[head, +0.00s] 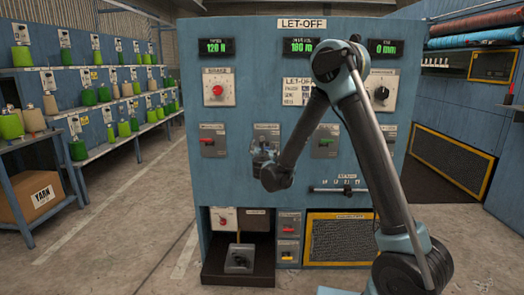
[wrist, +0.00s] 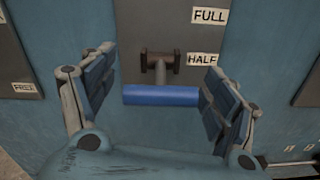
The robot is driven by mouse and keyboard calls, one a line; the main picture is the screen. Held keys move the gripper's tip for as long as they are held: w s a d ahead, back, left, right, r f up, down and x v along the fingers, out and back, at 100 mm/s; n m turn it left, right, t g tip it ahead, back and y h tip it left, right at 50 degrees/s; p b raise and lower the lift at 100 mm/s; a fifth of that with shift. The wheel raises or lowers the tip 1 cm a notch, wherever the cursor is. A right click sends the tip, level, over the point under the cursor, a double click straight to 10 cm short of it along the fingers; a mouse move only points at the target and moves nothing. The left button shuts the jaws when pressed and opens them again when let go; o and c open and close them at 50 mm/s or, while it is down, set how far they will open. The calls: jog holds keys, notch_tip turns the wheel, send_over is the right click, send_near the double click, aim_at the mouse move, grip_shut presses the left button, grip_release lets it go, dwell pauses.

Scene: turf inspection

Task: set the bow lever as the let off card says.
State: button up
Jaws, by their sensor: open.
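A lever with a blue bar handle (wrist: 162,96) stands out from a grey plate (wrist: 150,25) on the blue cabinet. Its brown mount is level with the HALF label (wrist: 202,59); the FULL label (wrist: 209,16) is above. Any lower label is hidden. My gripper (wrist: 155,98) is open, with one finger on each side of the handle, and does not grip it. In the head view my gripper (head: 265,152) covers most of this middle plate. The let-off card (head: 298,92) is partly behind my arm and its lines are too small to read. I cannot read the lever's name.
A red-handled lever (head: 208,142) is left of the middle plate and a green-handled lever (head: 325,141) is right of it. A horizontal slide bar (head: 340,190) sits below right. Knobs and green displays are above. Yarn shelves (head: 95,95) stand at left.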

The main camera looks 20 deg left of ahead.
jog(key=c, duration=1.7)
jog(key=shift+c, duration=0.3)
